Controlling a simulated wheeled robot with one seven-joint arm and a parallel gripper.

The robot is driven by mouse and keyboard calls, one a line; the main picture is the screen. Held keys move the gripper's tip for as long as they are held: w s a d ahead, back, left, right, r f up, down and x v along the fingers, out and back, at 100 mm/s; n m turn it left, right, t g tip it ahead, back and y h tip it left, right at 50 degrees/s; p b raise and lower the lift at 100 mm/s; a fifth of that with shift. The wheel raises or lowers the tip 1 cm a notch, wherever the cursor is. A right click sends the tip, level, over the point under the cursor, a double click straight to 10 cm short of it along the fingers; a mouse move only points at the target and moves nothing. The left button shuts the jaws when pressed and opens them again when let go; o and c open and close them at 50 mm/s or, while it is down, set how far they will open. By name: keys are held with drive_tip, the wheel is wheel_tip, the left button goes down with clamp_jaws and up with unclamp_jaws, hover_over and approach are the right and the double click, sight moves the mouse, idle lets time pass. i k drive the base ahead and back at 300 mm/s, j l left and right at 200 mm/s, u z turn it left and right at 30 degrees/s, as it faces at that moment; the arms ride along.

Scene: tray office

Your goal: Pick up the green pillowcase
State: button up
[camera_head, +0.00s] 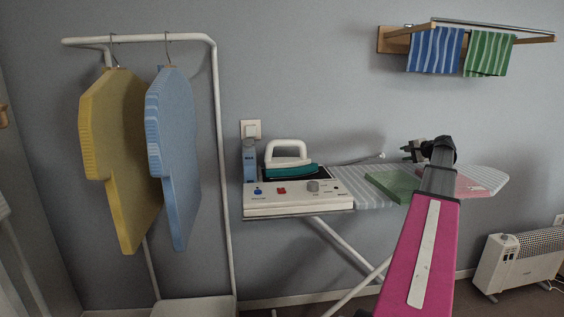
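A flat green cloth, which I take to be the green pillowcase (387,184), lies on the striped ironing board (350,185). My arm hides part of its right side. My gripper (408,152) is small and dark at the end of my arm, appearing above the far side of the board and a little above the green cloth in the picture. Its fingers are too small to tell whether they are open or shut, and nothing clearly shows in it.
A pink cloth (471,187) lies right of my arm on the board. A steam iron (288,157) stands on its white station at the left end. A clothes rack (217,120), wall rack with striped towels (436,50) and heater (517,261) stand around.

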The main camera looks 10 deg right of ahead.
sight(400, 186)
drive_tip(key=k+l, duration=0.25)
drive_tip(key=k, duration=0.2)
drive_tip(key=k+l, duration=0.25)
drive_tip(key=k, duration=0.25)
drive_tip(key=k+l, duration=0.3)
drive_tip(key=k, duration=0.15)
